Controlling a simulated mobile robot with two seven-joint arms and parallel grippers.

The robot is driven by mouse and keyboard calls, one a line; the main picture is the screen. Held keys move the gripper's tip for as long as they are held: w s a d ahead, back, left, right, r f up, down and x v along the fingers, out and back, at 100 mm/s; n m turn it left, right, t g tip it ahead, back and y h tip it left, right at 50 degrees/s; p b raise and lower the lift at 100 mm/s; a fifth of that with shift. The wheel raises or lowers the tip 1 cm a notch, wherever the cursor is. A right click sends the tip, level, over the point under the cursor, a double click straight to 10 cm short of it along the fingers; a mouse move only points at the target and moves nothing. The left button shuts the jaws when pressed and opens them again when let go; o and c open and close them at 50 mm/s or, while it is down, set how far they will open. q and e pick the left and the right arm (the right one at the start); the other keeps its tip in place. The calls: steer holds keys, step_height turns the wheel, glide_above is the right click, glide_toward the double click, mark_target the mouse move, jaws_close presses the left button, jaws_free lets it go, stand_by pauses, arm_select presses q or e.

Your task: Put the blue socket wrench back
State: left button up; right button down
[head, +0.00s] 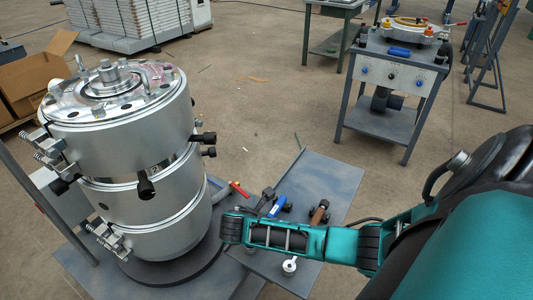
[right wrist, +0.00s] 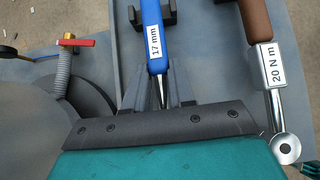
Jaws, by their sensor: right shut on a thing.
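The blue socket wrench (right wrist: 153,35) has a blue handle marked "17 mm" and a thin metal shaft. In the right wrist view its handle lies over a black holder (right wrist: 167,12) at the top. I cannot tell whether it is seated there. In the head view its blue handle (head: 277,206) shows on the grey table, just beyond my right wrist. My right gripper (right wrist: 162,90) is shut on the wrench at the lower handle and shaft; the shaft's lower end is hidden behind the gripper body. My left gripper is not in view.
A brown-handled wrench (right wrist: 257,20) marked "20 N m" lies to the right on the grey table (head: 331,182). A large metal extruder cylinder (head: 150,220) stands left, with a red-handled valve (head: 239,189) beside it. A workbench (head: 390,76) stands farther back.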

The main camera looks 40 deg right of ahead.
steer(key=shift+f, duration=0.3)
steer(key=c, duration=0.9)
jaws_free()
steer(key=shift+o, duration=0.2)
steer(key=p+v, duration=0.3)
steer(key=v, duration=1)
steer(key=shift+f, duration=0.1)
